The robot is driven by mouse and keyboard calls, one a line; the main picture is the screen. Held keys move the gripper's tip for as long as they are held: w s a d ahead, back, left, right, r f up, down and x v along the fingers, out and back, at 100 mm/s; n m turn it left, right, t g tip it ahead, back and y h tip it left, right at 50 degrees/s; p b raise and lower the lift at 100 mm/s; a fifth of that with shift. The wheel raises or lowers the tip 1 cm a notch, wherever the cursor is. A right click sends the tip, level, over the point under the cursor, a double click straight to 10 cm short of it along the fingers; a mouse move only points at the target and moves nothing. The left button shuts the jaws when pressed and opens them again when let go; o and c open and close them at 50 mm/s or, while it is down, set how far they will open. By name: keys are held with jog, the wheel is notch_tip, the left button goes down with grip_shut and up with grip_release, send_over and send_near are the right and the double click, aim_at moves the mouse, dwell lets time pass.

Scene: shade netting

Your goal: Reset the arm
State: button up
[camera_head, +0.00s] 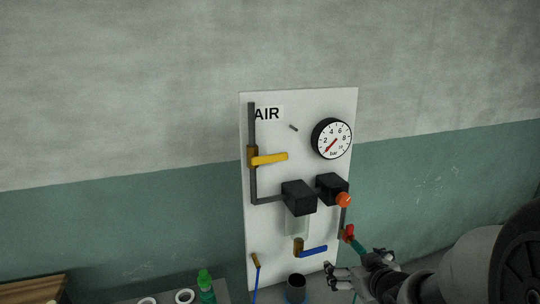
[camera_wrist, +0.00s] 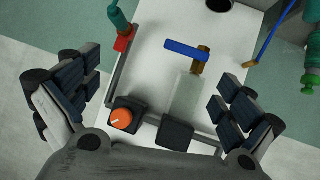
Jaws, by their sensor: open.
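My gripper (camera_head: 353,266) is at the lower right of the white air panel (camera_head: 278,130) in the head view. In the wrist view my gripper (camera_wrist: 155,82) has its two dark padded fingers spread wide apart, with nothing held between them. Beyond the gap, the panel shows upside down with the orange knob (camera_wrist: 122,119), the blue lever (camera_wrist: 186,50) and the red fitting (camera_wrist: 123,42) with its teal end. Part of my arm covers the lower right of the head view.
The panel also carries a yellow lever (camera_head: 269,159), a round gauge (camera_head: 331,139) and black blocks. A black cup (camera_head: 296,288) stands below it. A green bottle (camera_head: 205,286) and white rings (camera_head: 184,296) are at the lower left, near a wooden item (camera_head: 35,287). The wall above is bare.

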jog(key=s+r+m+g+h, duration=0.25)
jog(key=s+r, duration=0.35)
jog(key=s, duration=0.4)
jog(key=s+a+g+y, duration=0.1)
jog(key=s+a, duration=0.3)
jog(key=s, duration=0.5)
jog(key=s+a+g+y, duration=0.1)
jog(key=s+a+g, duration=0.2)
jog(key=s, duration=0.7)
jog(key=shift+a, duration=0.55)
jog(key=shift+r+g, duration=0.1)
jog(key=shift+g, duration=0.15)
jog(key=shift+c, duration=0.2)
